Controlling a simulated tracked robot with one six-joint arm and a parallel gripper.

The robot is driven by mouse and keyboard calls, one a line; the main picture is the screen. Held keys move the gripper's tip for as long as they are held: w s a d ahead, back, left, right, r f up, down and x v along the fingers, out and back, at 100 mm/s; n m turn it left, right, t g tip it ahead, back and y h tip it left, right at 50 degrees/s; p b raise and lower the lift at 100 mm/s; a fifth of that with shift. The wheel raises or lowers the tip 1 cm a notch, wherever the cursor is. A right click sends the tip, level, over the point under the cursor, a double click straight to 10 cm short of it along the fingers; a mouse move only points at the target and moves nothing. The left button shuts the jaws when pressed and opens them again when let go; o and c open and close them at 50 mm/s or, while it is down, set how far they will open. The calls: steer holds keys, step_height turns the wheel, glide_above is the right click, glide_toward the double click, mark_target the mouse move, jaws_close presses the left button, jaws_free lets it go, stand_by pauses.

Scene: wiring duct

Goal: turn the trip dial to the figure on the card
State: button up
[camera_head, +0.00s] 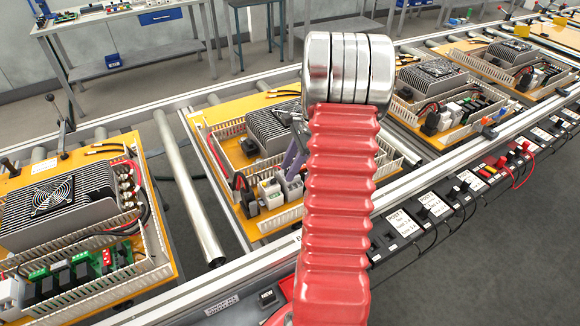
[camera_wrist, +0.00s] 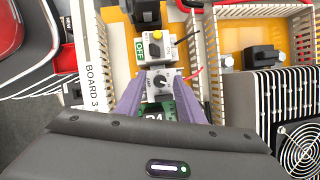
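In the wrist view a round black dial (camera_wrist: 160,81) with a pale pointer mark sits on a small white module. My gripper (camera_wrist: 158,95) has two purple fingers, parted to the left and right of this module, with a visible gap between them. Whether they touch it I cannot tell. In the head view my gripper (camera_head: 294,158) reaches down into the middle board, largely behind my red arm sleeve. White printed cards (camera_head: 404,223) lie along the conveyor's near edge; their figures are too small to read.
Above the dial is a module with a yellow knob (camera_wrist: 157,35) and a green label. A slotted white duct (camera_wrist: 208,60) runs close on the right, and a finned heat sink (camera_wrist: 287,95) beyond it. A rail marked "BOARD 3" (camera_wrist: 94,75) is on the left.

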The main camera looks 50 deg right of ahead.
jaws_close()
stand_by(0.3)
steer(key=shift+n, duration=0.3)
steer(key=n, duration=0.1)
steer(key=n+g, duration=0.1)
steer(key=n, duration=0.1)
steer(key=n+g, duration=0.1)
steer(key=n, duration=0.1)
steer(key=shift+w+d, duration=0.1)
steer(key=shift+w, duration=0.15)
steer(key=n+g, duration=0.1)
steer(key=n, duration=0.2)
steer(key=n+g, duration=0.1)
steer(key=n, duration=0.2)
steer(key=shift+w+n+g, duration=0.2)
steer(key=shift+n+g, duration=0.1)
steer(key=shift+n, duration=0.1)
